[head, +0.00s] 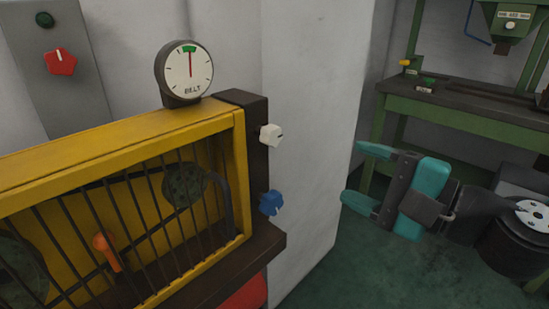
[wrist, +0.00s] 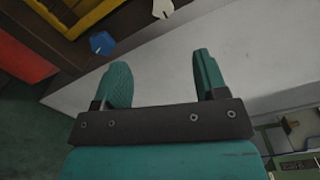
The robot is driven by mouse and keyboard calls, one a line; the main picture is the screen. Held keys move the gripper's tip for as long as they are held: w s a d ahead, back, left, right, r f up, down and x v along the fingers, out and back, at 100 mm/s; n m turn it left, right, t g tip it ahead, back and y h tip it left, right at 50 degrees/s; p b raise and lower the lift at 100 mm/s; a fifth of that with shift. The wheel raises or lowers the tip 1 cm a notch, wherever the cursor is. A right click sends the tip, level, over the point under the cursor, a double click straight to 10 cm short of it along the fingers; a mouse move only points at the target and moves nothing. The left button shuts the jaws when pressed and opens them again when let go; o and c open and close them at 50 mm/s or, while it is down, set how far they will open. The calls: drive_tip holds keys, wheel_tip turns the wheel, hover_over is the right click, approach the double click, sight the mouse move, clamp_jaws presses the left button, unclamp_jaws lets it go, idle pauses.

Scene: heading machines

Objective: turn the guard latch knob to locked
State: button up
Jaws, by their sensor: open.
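A white knob (head: 270,134) and a blue knob (head: 270,202) sit one above the other on the dark right-hand end of the yellow barred guard (head: 130,136). No label shows which one is the guard latch knob. The wrist view also shows the white knob (wrist: 162,9) and the blue knob (wrist: 102,43), beyond my fingers. My gripper (head: 360,172) is open and empty, to the right of both knobs and apart from them. Its two teal fingers also show in the wrist view (wrist: 160,72), with nothing between them.
A belt gauge (head: 188,72) stands on top of the guard. A red knob (head: 60,62) is on a grey panel at the upper left. An orange handle (head: 106,250) is at the bars. A pale wall (head: 308,110) rises behind my gripper; a green workbench (head: 450,113) stands back right.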

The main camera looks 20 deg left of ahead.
sight(278, 138)
drive_tip(key=shift+m, duration=0.4)
drive_tip(key=p+x, duration=0.4)
drive_tip(key=x, duration=0.1)
drive_tip(key=p+x, duration=0.5)
drive_tip(key=x, duration=0.1)
drive_tip(key=p+x, duration=0.5)
drive_tip(key=shift+w+r, duration=0.2)
drive_tip(key=shift+w, duration=0.25)
drive_tip(key=shift+w+a+f+p, duration=0.15)
drive_tip(key=shift+w+a+p, duration=0.15)
drive_tip(key=shift+a, duration=0.2)
drive_tip(key=shift+t, duration=0.3)
drive_tip(key=shift+s, duration=0.1)
drive_tip(key=c, duration=0.9)
